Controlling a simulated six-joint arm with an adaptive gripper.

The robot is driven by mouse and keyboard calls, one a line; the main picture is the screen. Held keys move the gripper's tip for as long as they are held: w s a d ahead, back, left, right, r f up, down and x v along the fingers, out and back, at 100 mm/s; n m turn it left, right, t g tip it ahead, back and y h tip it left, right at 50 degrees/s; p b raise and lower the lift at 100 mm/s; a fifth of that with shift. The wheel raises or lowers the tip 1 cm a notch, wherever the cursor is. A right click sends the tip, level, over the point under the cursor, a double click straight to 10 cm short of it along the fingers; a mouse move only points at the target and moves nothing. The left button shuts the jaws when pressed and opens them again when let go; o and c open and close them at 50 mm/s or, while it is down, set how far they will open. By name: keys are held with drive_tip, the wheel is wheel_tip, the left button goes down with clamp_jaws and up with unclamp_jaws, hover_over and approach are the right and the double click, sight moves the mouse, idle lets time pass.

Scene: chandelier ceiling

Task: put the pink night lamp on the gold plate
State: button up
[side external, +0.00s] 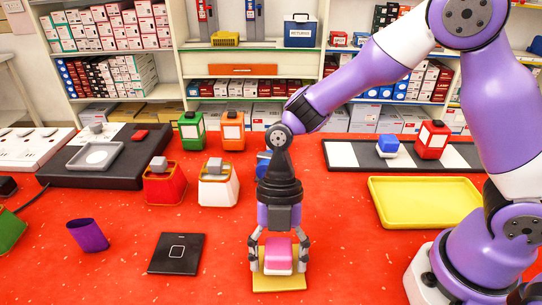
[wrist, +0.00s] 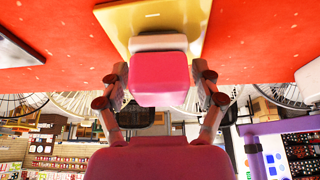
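The pink night lamp (side external: 279,258) stands upright, pale base down, on the gold plate (side external: 291,284) at the front centre. In the wrist view the lamp (wrist: 160,82) is at the middle, with the plate (wrist: 190,18) behind its base. My gripper (side external: 279,264) points down over the plate, one finger on each side of the lamp. In the wrist view the fingers of my gripper (wrist: 160,75) look slightly apart from the lamp's sides, so it appears open around it. A large pink shape fills the lower wrist view; I cannot tell what it is.
A black square pad (side external: 177,254) and a purple cup (side external: 88,235) lie to the left. A yellow tray (side external: 424,202) is at right.

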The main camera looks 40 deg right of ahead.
idle(0.3)
drive_tip(key=w+d+r+m+t, duration=0.1)
drive_tip(key=d+r+m, duration=0.15)
drive_tip(key=r, duration=0.45)
drive_tip(key=w+d+r+m+t, duration=0.1)
drive_tip(key=w+d+r+m, duration=0.1)
drive_tip(key=r+m, duration=0.35)
drive_tip(key=s+d+r+m+t+h, duration=0.1)
drive_tip(key=s+d+m+t, duration=0.1)
drive_tip(key=d+m, duration=0.4)
drive_tip(key=s+d+r+m+t+h, duration=0.2)
drive_tip(key=d+m, duration=0.4)
drive_tip(key=m, duration=0.7)
drive_tip(key=s+t, duration=0.1)
drive_tip(key=t, duration=0.1)
drive_tip(key=shift+s+d+r+t, duration=0.15)
drive_tip(key=shift+s+t, duration=0.1)
drive_tip(key=shift+t, duration=0.15)
